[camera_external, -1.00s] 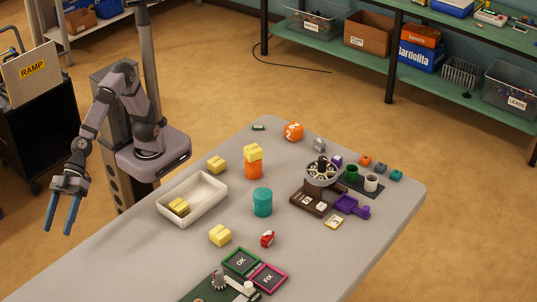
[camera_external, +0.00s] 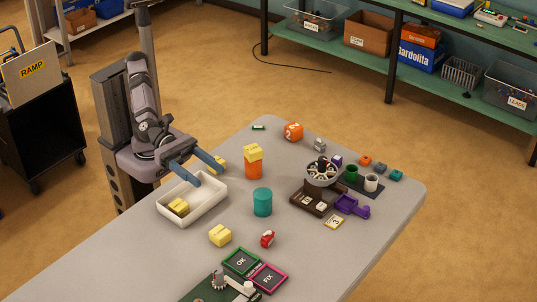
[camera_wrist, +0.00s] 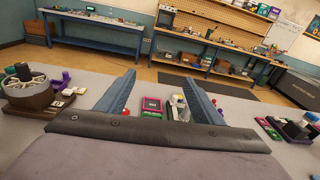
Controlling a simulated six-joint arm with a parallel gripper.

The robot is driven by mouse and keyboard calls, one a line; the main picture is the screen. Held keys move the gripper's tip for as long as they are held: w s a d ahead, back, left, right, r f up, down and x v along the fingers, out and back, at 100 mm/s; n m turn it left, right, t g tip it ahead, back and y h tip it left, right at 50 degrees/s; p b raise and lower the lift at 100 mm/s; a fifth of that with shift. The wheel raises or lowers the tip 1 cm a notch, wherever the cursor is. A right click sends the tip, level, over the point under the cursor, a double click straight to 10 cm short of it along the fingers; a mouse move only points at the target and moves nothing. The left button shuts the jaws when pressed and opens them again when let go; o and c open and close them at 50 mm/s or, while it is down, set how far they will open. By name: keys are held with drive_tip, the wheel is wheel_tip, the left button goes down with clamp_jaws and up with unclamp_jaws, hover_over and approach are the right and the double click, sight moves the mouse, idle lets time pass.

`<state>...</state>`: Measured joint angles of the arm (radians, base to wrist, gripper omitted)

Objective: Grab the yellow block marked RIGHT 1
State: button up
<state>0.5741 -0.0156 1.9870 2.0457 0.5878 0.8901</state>
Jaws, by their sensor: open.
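In the external view, one yellow block (camera_external: 220,235) lies on the table in front of the tray. Another yellow block (camera_external: 222,161) is behind the tray, partly hidden by my gripper's finger. A third sits on an orange cylinder (camera_external: 252,169), and another yellow block (camera_external: 179,207) lies in the white tray (camera_external: 212,208). Their markings are too small to read, so I cannot tell which is RIGHT 1. My gripper (camera_external: 210,176) is open and empty, above the tray's back edge. In the wrist view, nothing is between its fingers (camera_wrist: 158,76) close up; no yellow block is clear there.
A teal cylinder (camera_external: 262,203) stands right of the tray. A red object (camera_external: 267,239) lies near the front block. A wheel device (camera_external: 322,173), purple part (camera_external: 352,205) and cups stand farther right. OK (camera_external: 241,262) and FIX (camera_external: 268,278) trays are in front. The table's right front is clear.

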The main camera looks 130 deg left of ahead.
sight(216, 229)
drive_tip(key=s+f+g, duration=0.1)
drive_tip(key=f, duration=0.5)
drive_tip(key=s+f+g, duration=0.1)
drive_tip(key=s+f, duration=0.1)
drive_tip(key=f, duration=0.4)
drive_tip(key=s+f+m+g+b, duration=0.1)
drive_tip(key=s+f, duration=0.1)
drive_tip(key=f, duration=0.4)
drive_tip(key=shift+a+g, duration=0.3)
drive_tip(key=shift+x, duration=3.75)
drive_tip(key=shift+d+r, duration=0.1)
drive_tip(key=shift+c, duration=0.2)
drive_tip(key=c, duration=1.1)
drive_tip(key=shift+r, duration=0.15)
drive_tip(key=shift+c, duration=0.2)
wheel_tip(216, 229, up, 10)
drive_tip(key=p, duration=0.4)
